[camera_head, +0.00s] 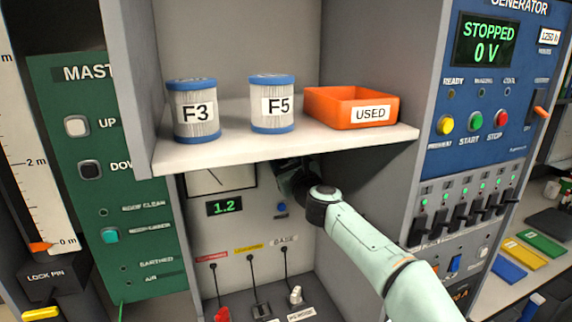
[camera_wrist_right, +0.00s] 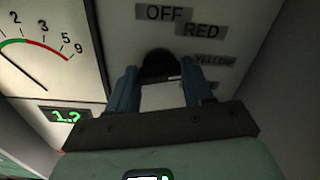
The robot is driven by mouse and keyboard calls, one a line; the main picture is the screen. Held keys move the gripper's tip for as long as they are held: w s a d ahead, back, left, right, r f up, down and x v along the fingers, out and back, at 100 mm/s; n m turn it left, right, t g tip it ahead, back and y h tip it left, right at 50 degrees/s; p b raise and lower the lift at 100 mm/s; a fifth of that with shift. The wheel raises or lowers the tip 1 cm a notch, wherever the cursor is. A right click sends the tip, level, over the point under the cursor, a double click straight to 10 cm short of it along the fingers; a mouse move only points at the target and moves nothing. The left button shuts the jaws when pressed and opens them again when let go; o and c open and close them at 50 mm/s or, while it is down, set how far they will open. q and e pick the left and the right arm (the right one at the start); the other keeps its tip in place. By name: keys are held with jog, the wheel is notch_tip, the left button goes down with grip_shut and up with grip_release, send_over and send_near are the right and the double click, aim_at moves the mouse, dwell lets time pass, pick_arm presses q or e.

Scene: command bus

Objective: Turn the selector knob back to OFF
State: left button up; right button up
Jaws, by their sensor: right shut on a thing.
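The selector knob (camera_wrist_right: 157,62) is dark and round, on a grey panel in the right wrist view. Labels OFF (camera_wrist_right: 164,13), RED (camera_wrist_right: 200,30) and YELLOW (camera_wrist_right: 214,60) run around its upper right; a further label below is mostly hidden by a finger. My right gripper (camera_wrist_right: 159,72) is shut on the knob, one blue finger on each side. A small pale mark shows at its lower right; I cannot tell its setting surely. In the head view my right gripper (camera_head: 290,176) is under the shelf, dark, and hides the knob. My left gripper is not in view.
The shelf (camera_head: 240,146) above my right gripper holds filters F3 (camera_head: 196,130) and F5 (camera_head: 271,125) and an orange USED tray (camera_head: 350,92). A gauge (camera_head: 215,181) and a 1.2 display (camera_head: 224,207) are left of the gripper. Hoses and levers (camera_head: 285,262) stand below.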

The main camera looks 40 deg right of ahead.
jog(key=n, duration=0.7)
jog(key=shift+n, duration=0.4)
jog(key=n, duration=0.4)
jog(key=shift+r+p, duration=0.1)
jog(key=shift+p, duration=0.3)
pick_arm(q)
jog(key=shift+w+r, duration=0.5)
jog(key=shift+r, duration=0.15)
pick_arm(e)
jog(key=shift+n, duration=1.6)
jog(key=o, duration=1)
jog(key=shift+o, duration=0.2)
